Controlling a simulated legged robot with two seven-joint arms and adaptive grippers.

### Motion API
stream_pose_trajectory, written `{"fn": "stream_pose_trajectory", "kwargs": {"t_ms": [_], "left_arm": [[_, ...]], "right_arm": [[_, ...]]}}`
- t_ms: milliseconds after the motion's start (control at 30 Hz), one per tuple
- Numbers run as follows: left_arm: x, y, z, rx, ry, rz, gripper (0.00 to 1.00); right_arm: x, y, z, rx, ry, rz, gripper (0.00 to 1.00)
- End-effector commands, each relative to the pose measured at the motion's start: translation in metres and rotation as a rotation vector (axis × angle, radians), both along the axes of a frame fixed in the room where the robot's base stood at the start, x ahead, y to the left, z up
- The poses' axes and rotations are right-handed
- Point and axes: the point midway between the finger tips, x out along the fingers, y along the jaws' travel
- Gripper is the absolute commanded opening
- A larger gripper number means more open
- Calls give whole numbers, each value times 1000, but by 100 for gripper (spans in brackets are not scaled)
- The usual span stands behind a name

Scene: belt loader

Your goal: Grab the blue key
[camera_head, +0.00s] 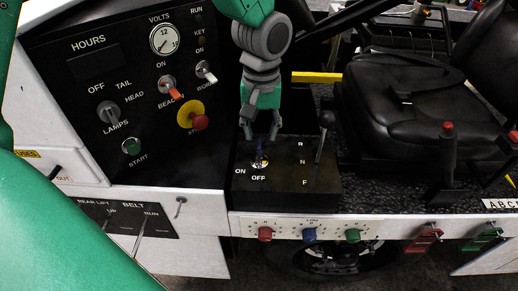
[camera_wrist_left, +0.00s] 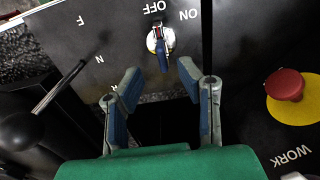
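The blue key (camera_head: 259,153) stands in a round silver switch marked ON and OFF on the black panel. It also shows in the left wrist view (camera_wrist_left: 161,52), at the top middle, upright in its switch. My left gripper (camera_head: 260,131) is just above the key in the head view, its fingers spread. In the left wrist view the gripper (camera_wrist_left: 159,72) is open and empty, with blue pads on both fingers. The key lies just beyond the fingertips, roughly midway between them, and seems not to be touched. My right gripper is not in view.
A lever (camera_head: 323,135) with a dark knob rises right of the key, by the R, N, F marks. A red button on a yellow disc (camera_head: 187,113) sits on the panel to the left. A black seat (camera_head: 430,100) stands to the right.

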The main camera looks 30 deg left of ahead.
Motion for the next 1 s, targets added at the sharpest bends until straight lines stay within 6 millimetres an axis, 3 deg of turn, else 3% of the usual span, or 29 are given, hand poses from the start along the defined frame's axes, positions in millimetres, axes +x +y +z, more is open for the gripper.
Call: {"fn": "stream_pose_trajectory", "kwargs": {"t_ms": [400, 700, 767, 800, 1000], "left_arm": [[-1, 10, -52, -9, 1, 0, 32], [-1, 5, -55, -3, -2, -1, 32], [-1, 4, -55, -1, -2, -1, 14], [-1, 3, -55, 0, -1, -1, 0], [-1, 5, -56, -4, 0, -2, 0]], "right_arm": [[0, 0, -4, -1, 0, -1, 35], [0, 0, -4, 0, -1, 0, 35], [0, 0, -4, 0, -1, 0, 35], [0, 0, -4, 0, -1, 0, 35], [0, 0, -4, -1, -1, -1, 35]]}}
